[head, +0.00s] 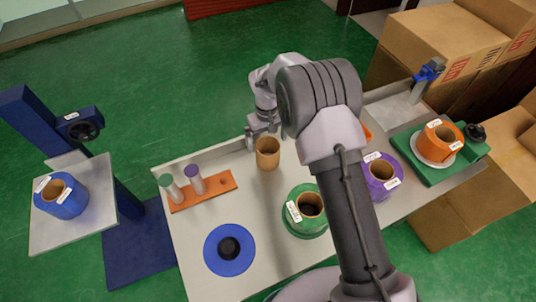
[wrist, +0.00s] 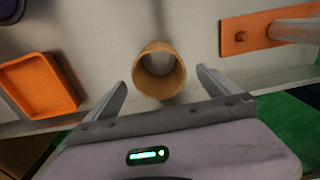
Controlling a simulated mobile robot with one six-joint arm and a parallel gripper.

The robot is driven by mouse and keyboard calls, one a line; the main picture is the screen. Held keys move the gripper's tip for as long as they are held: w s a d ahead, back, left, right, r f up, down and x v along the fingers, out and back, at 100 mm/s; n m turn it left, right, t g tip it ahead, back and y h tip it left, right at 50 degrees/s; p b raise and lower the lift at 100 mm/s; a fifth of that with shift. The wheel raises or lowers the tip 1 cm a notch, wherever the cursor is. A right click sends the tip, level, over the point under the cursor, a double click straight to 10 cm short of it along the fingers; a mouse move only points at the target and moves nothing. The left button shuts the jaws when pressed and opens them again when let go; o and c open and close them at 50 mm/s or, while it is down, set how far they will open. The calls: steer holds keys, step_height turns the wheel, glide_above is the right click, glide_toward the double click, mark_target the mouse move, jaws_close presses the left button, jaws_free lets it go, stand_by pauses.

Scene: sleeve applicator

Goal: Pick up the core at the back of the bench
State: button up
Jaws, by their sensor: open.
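The core (head: 267,155) is a short brown cardboard tube standing upright near the far edge of the bench (head: 192,240). In the wrist view the core (wrist: 159,70) shows its open, hollow end. My gripper (head: 262,132) is at the far side of the core in the head view. In the wrist view my gripper (wrist: 160,80) is open and empty, one finger on each side of the core, with a gap on both sides. I cannot tell how far the fingertips reach down beside it.
A blue disc (head: 229,250), a green roll (head: 306,209) and a purple roll (head: 382,174) are nearer. An orange tray (wrist: 38,85) lies left in the wrist view. Cardboard boxes (head: 440,45) stand right.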

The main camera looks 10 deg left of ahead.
steer(key=b, duration=0.2)
glide_toward(268, 152)
steer(key=s+f, duration=0.4)
steer(key=shift+d, duration=0.4)
steer(key=shift+r, duration=0.1)
steer(key=c, duration=1.5)
